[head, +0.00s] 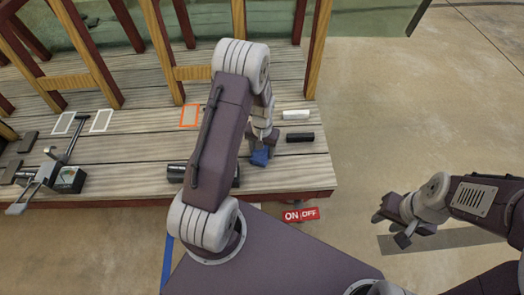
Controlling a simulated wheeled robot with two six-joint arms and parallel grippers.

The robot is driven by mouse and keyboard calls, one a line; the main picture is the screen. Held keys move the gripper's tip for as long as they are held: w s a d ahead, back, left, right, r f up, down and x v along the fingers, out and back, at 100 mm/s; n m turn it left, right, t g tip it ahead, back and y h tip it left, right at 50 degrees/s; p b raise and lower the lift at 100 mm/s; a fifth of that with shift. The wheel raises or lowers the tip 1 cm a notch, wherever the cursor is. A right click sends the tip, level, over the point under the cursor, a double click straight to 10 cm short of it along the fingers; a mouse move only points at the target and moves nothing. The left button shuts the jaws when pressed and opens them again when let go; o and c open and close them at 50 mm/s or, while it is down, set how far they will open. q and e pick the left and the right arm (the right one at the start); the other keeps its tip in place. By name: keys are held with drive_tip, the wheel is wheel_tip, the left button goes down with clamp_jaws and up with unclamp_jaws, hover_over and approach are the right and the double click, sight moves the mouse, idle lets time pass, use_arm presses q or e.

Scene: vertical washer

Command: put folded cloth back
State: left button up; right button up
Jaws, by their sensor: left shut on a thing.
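A small blue folded cloth (260,158) shows at the fingertips of my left gripper (261,146), near the front edge of the wooden table (130,160). My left gripper is shut on the cloth, with its fingers partly hidden by its own wrist. I cannot tell whether the cloth touches the tabletop. My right gripper (392,229) is over the floor to the right of the table. It looks open and empty.
A white roll (296,114) and a black roll (300,137) lie right of my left gripper. An orange-outlined rectangle (189,116) lies left of it. A clamp-like device (45,180) stands at the left. Wooden posts (164,50) rise behind. A red ON/OFF sign (300,215) is in front.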

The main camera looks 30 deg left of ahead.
sight(262, 150)
use_arm(q)
drive_tip(key=o, duration=1.2)
wheel_tip(262, 150, up, 12)
drive_tip(key=p, duration=0.7)
drive_tip(key=shift+m+t, duration=0.6)
drive_tip(key=shift+m, duration=0.2)
drive_tip(key=s+d+r, duration=0.2)
drive_tip(key=s+r, duration=0.1)
drive_tip(key=s, duration=0.1)
drive_tip(key=s+d+r, duration=0.3)
drive_tip(key=s+r, duration=0.1)
drive_tip(key=s+d+r, duration=0.2)
drive_tip(key=s+r, duration=0.1)
drive_tip(key=s, duration=0.1)
drive_tip(key=shift+s+d+r, duration=0.2)
drive_tip(key=shift+s+d, duration=0.05)
